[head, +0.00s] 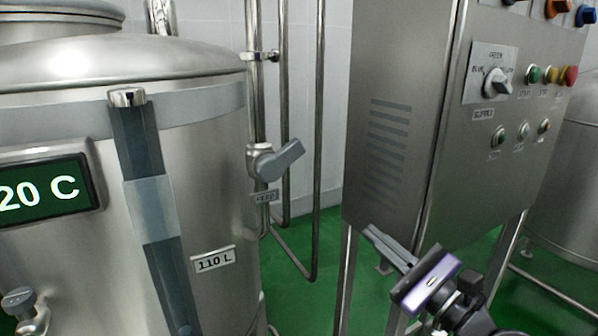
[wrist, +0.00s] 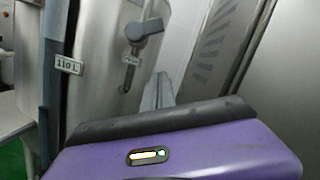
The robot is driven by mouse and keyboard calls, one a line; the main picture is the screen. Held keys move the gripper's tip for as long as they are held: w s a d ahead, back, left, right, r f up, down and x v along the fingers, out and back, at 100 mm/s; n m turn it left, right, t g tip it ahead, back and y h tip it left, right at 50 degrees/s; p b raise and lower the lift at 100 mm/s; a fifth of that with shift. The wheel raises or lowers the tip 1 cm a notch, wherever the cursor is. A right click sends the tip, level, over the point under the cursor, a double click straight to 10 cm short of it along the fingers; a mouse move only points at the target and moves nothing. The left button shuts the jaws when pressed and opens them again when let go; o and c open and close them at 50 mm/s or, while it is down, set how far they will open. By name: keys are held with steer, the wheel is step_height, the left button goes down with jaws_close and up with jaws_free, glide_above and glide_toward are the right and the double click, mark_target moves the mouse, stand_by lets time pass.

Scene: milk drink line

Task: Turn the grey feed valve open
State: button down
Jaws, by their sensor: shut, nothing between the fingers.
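The grey feed valve (head: 277,160) sits on the right side of the steel tank, on a vertical pipe. Its grey lever points to the right and slightly up. A small label reading FEED (head: 264,197) is below it. The valve also shows in the wrist view (wrist: 144,30), above the fingers. My gripper (head: 372,233) is in front of the control cabinet, lower right of the valve and clearly apart from it. Its fingers are together and hold nothing; in the wrist view the fingertips (wrist: 158,88) point up towards the valve.
The steel tank (head: 200,110) with a 20 C display (head: 48,190) and a 110 L label (head: 213,260) fills the left. The control cabinet (head: 395,120) with knobs and buttons stands at the right. Vertical pipes (head: 283,110) run behind the valve. Green floor (head: 320,270) is open between them.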

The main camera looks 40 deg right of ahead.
mark_target(280, 161)
steer(key=a+r+p+x, duration=0.1)
steer(key=p+x, duration=0.1)
steer(key=x, duration=0.8)
steer(key=a+r+p+x, duration=0.1)
steer(key=r+p+x, duration=0.1)
steer(key=x, duration=0.8)
steer(key=shift+r+p, duration=0.2)
steer(key=shift+p, duration=0.3)
steer(key=shift+w, duration=0.1)
steer(key=shift+r+n, duration=0.25)
steer(key=shift+n, duration=0.25)
steer(key=shift+a+r+p, duration=0.1)
steer(key=shift+r+p, duration=0.05)
steer(key=shift+p, duration=0.15)
